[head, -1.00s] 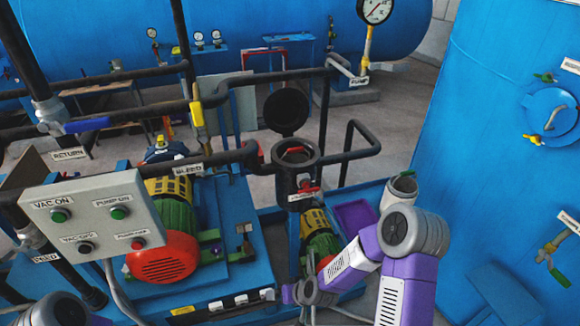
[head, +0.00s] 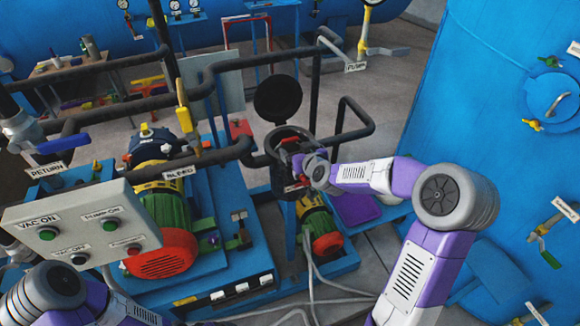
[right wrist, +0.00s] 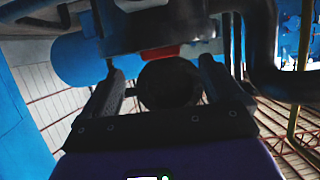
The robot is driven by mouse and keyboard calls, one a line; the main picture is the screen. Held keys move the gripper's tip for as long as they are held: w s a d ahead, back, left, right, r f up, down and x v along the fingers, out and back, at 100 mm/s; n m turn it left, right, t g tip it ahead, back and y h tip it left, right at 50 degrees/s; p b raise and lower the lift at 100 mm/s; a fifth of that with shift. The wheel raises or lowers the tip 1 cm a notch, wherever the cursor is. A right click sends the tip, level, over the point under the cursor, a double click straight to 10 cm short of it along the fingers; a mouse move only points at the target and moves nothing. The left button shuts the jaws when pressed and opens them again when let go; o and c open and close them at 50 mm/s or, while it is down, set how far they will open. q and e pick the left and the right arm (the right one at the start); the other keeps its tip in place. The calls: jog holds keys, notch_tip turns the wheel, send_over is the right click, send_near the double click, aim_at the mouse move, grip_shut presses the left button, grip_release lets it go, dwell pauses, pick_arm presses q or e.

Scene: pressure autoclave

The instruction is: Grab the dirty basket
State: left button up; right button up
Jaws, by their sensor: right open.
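The black strainer pot (head: 288,137) stands at the centre of the head view, its round lid (head: 278,98) swung up behind it. No basket shows clearly. A red part shows at the pot's mouth, partly covered by my gripper. My right gripper (head: 299,164) is at the near right side of the pot, just below its rim. In the right wrist view my right gripper (right wrist: 168,78) has its fingers apart, with a dark round shape (right wrist: 168,84) and a red part (right wrist: 160,52) beyond them; I cannot tell whether they touch. My left gripper is out of view.
Black pipes (head: 225,150) run left of the pot, and a bent pipe (head: 350,105) stands to its right. A purple tray (head: 355,207) lies below my right forearm. A grey control box (head: 80,225) and a motor (head: 160,250) are at left. A large blue vessel (head: 490,120) fills the right.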

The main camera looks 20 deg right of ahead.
aim_at(291, 141)
jog(key=shift+p+x, duration=0.6)
jog(key=shift+x, duration=2.15)
jog(key=shift+r, duration=0.25)
grip_shut()
